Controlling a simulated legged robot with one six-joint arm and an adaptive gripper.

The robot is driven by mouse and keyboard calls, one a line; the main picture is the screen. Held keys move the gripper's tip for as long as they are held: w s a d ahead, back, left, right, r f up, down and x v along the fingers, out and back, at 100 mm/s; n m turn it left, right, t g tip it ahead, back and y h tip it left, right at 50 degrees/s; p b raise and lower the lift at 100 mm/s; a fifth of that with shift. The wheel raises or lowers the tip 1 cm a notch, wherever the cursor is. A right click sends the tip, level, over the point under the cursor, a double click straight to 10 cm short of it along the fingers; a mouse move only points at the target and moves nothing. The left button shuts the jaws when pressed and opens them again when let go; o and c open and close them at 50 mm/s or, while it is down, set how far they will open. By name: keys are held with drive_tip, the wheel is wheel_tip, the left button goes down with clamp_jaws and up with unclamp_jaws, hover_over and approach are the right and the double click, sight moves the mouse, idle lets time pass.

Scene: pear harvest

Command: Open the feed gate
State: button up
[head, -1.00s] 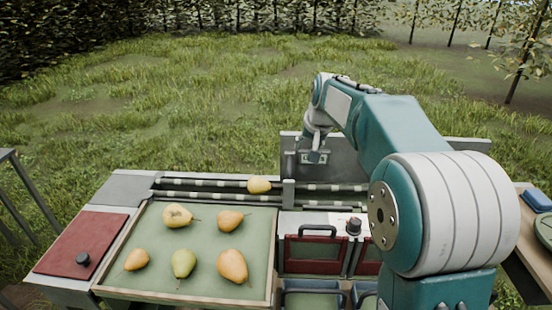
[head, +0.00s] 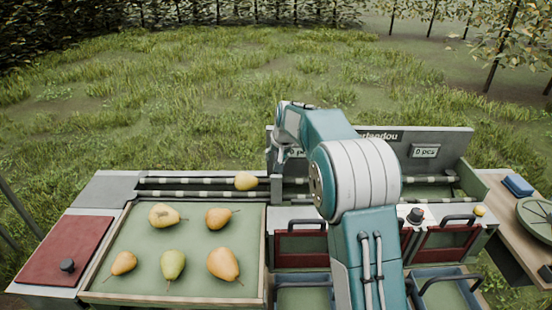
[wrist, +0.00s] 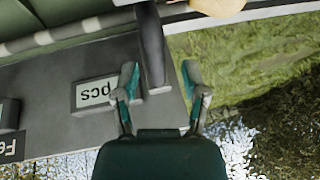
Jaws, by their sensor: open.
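The feed gate appears as a grey upright plate (head: 277,188) across the roller lane. A yellow pear (head: 246,181) rests on the rollers just left of it. In the wrist view the gate is a dark grey bar (wrist: 152,42), with the pear (wrist: 218,5) beside it at the top edge. My gripper (wrist: 160,77) is open, and the bar's end shows between its two fingers. I cannot tell whether either finger touches it. In the head view my gripper (head: 281,157) is small and partly hidden, above and behind the gate.
A grey back panel (head: 455,145) with a "0 pcs" display (head: 425,151) rises behind red-fronted bins (head: 300,243). A side table (head: 507,205) is at right.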

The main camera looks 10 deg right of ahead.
drive_tip(key=shift+w+d+f, duration=0.1)
drive_tip(key=shift+d+f, duration=0.05)
drive_tip(key=shift+f, duration=0.15)
clamp_jaws()
wheel_tip(320, 180, up, 8)
drive_tip(key=shift+f, duration=0.2)
unclamp_jaws()
drive_tip(key=shift+f, duration=0.1)
